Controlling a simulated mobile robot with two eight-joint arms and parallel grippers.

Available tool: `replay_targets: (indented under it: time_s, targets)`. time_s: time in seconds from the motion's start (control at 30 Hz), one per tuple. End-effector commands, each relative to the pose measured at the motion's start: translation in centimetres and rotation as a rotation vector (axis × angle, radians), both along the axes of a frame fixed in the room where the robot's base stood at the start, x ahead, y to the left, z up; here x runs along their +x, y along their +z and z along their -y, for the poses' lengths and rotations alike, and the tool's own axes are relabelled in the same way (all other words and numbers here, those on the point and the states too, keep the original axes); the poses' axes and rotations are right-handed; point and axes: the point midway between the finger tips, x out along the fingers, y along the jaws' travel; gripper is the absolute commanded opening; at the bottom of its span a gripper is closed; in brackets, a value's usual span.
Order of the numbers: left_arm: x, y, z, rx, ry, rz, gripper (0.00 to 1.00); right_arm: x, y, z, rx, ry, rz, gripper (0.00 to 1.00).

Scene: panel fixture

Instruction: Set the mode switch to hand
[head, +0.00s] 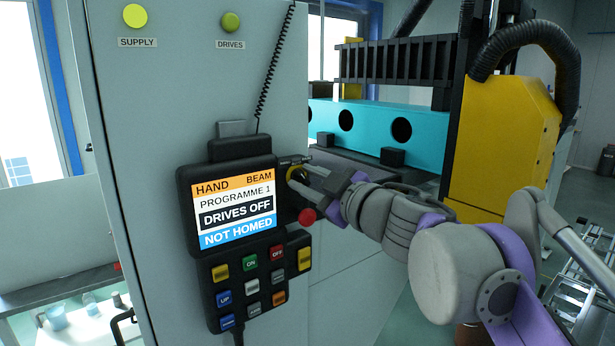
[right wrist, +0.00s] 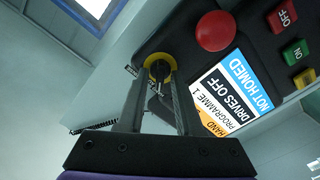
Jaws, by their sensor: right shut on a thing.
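The control pendant hangs on the grey cabinet; its black case (head: 187,215) has a lit screen (head: 234,205) reading HAND, BEAM, PROGRAMME 1, DRIVES OFF and NOT HOMED. The mode switch, with a yellow ring (head: 292,172), is at the pendant's upper right edge; its ring also shows in the right wrist view (right wrist: 158,57). My right gripper (head: 301,178) reaches it from the right. In the right wrist view its fingers (right wrist: 161,80) are closed around the switch's small grey handle, which they partly hide. My left gripper is not in view.
A red push button (head: 307,216) sits just below the gripper on the pendant's edge. Coloured keys (head: 250,263) are under the screen. A coiled cord (head: 272,65) runs above the pendant. Supply (head: 135,16) and drives (head: 231,22) lamps are above. A yellow machine (head: 503,130) stands behind my right arm.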

Motion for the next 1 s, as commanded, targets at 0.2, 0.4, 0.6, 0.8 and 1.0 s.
replay_targets:
  time_s: [0.2,0.4,0.6,0.8,1.0]
  targets:
    - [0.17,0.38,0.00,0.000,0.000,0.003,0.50,-0.01,0.03,-0.02,-0.070,0.000,0.051,0.00]
    - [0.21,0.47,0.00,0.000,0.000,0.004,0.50,-0.02,-0.01,-0.02,-0.098,0.000,0.071,0.00]
    - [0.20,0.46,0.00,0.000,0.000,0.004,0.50,-0.01,-0.03,-0.02,-0.103,0.000,0.075,0.00]
    - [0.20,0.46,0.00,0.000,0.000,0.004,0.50,0.00,-0.04,-0.02,-0.102,0.000,0.074,0.00]
    - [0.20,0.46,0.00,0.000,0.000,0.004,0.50,0.00,-0.04,-0.02,-0.101,0.000,0.073,0.42]
